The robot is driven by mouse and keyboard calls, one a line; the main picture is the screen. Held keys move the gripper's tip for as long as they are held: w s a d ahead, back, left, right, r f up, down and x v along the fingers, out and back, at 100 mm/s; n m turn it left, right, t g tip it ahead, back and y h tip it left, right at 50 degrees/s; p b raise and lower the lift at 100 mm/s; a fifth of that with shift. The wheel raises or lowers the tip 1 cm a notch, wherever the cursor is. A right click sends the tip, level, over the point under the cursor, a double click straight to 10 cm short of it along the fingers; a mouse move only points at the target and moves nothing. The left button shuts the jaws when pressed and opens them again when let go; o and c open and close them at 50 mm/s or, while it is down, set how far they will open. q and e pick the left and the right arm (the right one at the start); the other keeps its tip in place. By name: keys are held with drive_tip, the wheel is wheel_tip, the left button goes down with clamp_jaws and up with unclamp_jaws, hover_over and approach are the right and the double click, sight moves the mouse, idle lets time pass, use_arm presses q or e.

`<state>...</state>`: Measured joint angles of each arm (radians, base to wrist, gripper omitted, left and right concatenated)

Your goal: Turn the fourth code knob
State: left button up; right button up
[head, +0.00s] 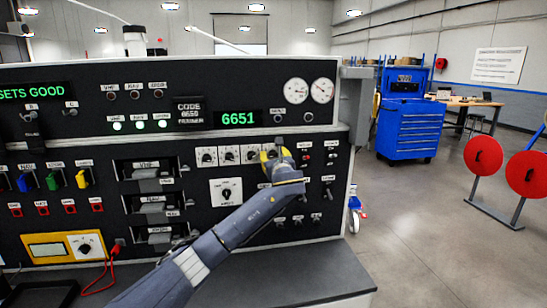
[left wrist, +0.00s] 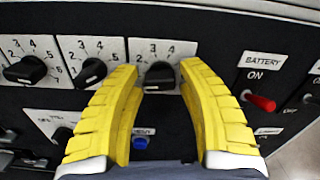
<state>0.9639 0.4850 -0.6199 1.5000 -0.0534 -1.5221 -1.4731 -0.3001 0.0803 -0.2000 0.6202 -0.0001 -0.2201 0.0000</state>
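The row of code knobs sits on white dial plates in the black panel. In the head view the first (head: 207,157), second (head: 229,155) and third (head: 251,154) show; my gripper covers the fourth. In the left wrist view the rightmost black knob (left wrist: 160,76) lies between the yellow fingertips of my left gripper (left wrist: 158,77), with small gaps on both sides. The gripper (head: 272,154) is open around it. Two more knobs (left wrist: 90,72) (left wrist: 25,70) show to its left. The green display (head: 238,119) reads 6651; the label (head: 189,112) appears to read CODE 6650. My right gripper is out of view.
A red battery switch (left wrist: 262,102) sticks out right of the fingers, and a blue button (left wrist: 139,142) sits below the knob. A larger selector knob (head: 226,192) is below the code row. A blue tool cabinet (head: 405,130) stands beyond, across open floor.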

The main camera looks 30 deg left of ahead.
use_arm(q)
drive_tip(key=shift+f, duration=0.1)
clamp_jaws()
drive_tip(key=shift+n, duration=0.3)
drive_tip(key=n, duration=0.3)
drive_tip(key=shift+d+f, duration=0.1)
drive_tip(key=shift+f, duration=0.05)
drive_tip(key=shift+n, duration=2.1)
drive_tip(key=shift+w, duration=0.1)
drive_tip(key=shift+d, duration=0.1)
